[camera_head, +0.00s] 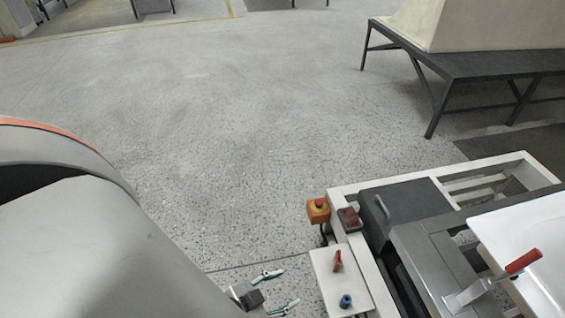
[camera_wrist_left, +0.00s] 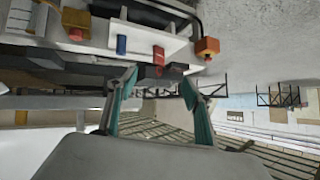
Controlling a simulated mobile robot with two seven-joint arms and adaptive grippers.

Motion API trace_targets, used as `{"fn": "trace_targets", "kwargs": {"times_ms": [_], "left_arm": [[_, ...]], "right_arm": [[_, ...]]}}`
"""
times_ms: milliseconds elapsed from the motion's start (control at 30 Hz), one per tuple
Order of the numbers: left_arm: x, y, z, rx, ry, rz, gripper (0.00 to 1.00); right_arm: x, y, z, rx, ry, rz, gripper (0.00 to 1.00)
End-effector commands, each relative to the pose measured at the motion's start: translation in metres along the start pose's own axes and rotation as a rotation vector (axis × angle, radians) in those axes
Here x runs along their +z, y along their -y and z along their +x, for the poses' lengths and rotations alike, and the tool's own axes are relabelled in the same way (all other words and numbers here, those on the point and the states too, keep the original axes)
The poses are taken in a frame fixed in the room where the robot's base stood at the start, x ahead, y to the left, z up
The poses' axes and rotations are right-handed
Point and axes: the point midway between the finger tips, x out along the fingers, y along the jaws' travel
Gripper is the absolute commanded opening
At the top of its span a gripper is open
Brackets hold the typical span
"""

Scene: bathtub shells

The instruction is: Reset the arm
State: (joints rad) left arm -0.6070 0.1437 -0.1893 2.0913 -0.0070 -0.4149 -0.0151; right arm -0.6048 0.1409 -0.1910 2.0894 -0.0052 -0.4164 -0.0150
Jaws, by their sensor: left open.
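My left arm fills the lower left of the head view. My left gripper (camera_head: 279,291) is open at the bottom, left of the workbench's small white shelf, with nothing between its fingers. In the left wrist view its two teal fingers (camera_wrist_left: 160,108) stand apart and empty, with the bench beyond them. My right gripper does not show in either view.
The small white shelf (camera_head: 324,266) carries a red-handled item (camera_head: 337,261) and a blue item (camera_head: 345,301). An orange box with a red button (camera_head: 318,209) sits at the bench corner. The floor left of the bench is clear.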

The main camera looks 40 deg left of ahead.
Motion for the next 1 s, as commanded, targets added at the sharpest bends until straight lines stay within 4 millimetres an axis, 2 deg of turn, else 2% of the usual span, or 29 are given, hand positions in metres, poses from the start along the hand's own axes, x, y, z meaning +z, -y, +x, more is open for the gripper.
{"fn": "trace_targets", "kwargs": {"times_ms": [67, 233, 267, 400, 500, 1000], "left_arm": [[-0.003, 0.000, -0.001, 0.000, -0.003, 0.000, 0.51], [-0.032, 0.005, -0.011, -0.002, -0.033, -0.010, 0.51], [-0.036, 0.004, -0.014, 0.001, -0.035, -0.016, 0.51], [-0.047, 0.001, -0.026, 0.013, -0.033, -0.039, 0.51], [-0.048, -0.002, -0.031, 0.020, -0.025, -0.052, 0.51], [-0.046, -0.004, -0.033, 0.025, -0.019, -0.061, 0.51]], "right_arm": [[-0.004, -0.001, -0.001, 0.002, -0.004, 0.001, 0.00], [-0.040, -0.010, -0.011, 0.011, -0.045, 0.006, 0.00], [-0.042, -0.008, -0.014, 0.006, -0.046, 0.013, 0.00], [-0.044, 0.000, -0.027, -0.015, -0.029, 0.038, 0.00], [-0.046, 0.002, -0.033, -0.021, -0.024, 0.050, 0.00], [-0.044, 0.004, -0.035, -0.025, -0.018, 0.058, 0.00]]}}
